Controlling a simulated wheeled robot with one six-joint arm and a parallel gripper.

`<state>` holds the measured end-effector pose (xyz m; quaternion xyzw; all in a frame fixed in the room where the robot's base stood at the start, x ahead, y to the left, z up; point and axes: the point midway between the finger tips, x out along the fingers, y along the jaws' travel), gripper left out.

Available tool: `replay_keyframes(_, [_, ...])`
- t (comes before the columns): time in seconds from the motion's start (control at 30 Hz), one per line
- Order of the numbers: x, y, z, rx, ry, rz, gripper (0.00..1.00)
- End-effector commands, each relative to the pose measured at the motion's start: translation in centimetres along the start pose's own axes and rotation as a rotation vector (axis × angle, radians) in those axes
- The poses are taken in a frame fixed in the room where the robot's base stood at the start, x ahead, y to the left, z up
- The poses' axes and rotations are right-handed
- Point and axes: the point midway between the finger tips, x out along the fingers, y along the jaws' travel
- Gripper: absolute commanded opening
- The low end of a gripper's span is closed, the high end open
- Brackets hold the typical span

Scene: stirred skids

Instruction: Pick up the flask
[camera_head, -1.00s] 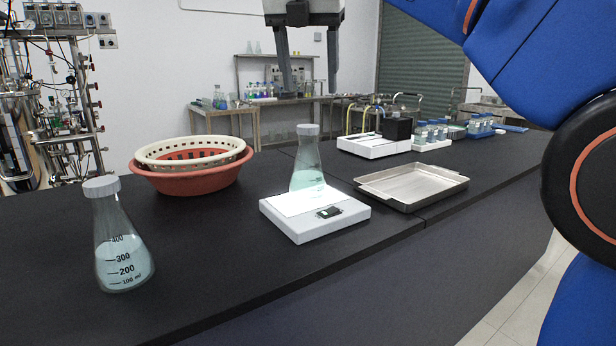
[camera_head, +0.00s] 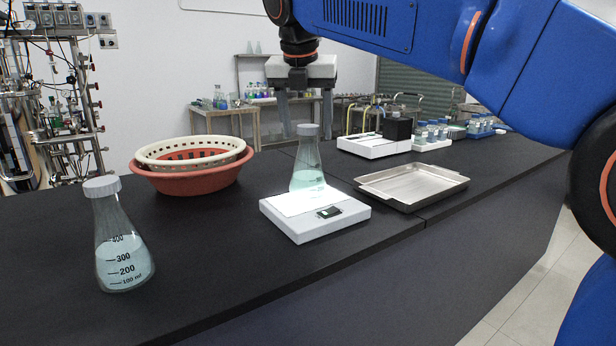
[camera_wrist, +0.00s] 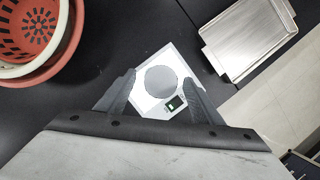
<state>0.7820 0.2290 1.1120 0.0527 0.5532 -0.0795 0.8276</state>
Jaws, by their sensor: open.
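A conical flask (camera_head: 307,177) with a grey cap and pale teal liquid stands upright on a white scale (camera_head: 335,222). My gripper (camera_head: 307,134) is open above it, pointing down, with its fingertips to either side of the cap in the picture. In the wrist view the round grey cap (camera_wrist: 161,81) shows between the two open fingertips, with a gap at each side. The scale's display (camera_wrist: 174,103) shows there too. A second capped flask (camera_head: 122,250), marked in ml, stands upright at the front left of the bench, away from my gripper.
Stacked cream and red baskets (camera_head: 190,183) sit left of the scale, and also show at the wrist view's upper left (camera_wrist: 62,45). A metal tray (camera_head: 412,205) lies close on the right. White equipment (camera_head: 366,148) stands behind. The bench (camera_head: 215,260) is clear between the flasks.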

Motion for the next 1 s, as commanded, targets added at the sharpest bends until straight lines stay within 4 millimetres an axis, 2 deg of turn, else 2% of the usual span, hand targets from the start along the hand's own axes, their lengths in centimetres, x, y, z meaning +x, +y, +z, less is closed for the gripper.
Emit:
replay_keyframes(0.17, [1.0, 0.0, 0.0, 0.0, 0.001, -0.001, 0.61])
replay_keyframes(0.5, [5.1, -0.1, 0.1, 0.001, 0.0, 0.0, 0.61])
replay_keyframes(0.8, [5.5, -0.1, 0.1, 0.0, 0.0, 0.0, 0.61])
replay_keyframes(0.87, [5.5, -0.1, 0.1, 0.0, 0.0, 0.0, 0.49])
replay_keyframes(1.0, [5.5, -0.1, 0.1, 0.0, 0.0, 0.0, 0.15])
